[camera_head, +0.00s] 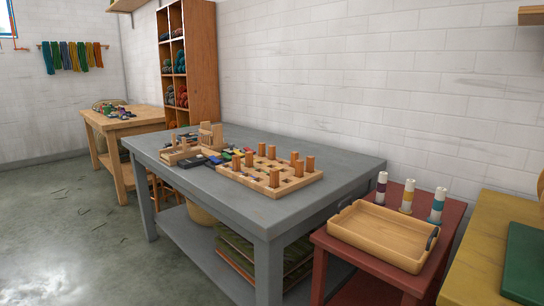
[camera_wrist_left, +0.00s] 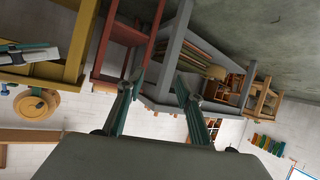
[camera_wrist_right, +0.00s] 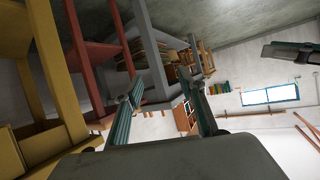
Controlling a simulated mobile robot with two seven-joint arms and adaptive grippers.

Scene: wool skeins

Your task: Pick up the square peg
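Several upright orange-brown wooden pegs stand in a pale wooden peg board (camera_head: 250,183) on the grey table in the head view. One peg (camera_head: 274,177) is at the board's front corner, and another peg (camera_head: 310,163) is at its right end. At this size I cannot tell which peg is square. Neither gripper shows in the head view. My left gripper (camera_wrist_left: 158,80) has its fingers apart with nothing between them. My right gripper (camera_wrist_right: 163,75) is also spread and empty. Both are away from the pegs, which neither wrist view shows clearly.
Behind the board on the grey table (camera_head: 330,180) lie wooden racks (camera_head: 210,136) and small dark and coloured items. A red table (camera_head: 345,254) with a wooden tray (camera_head: 385,235) and three spools (camera_head: 408,197) stands to the right, beside a yellow table (camera_head: 480,235).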

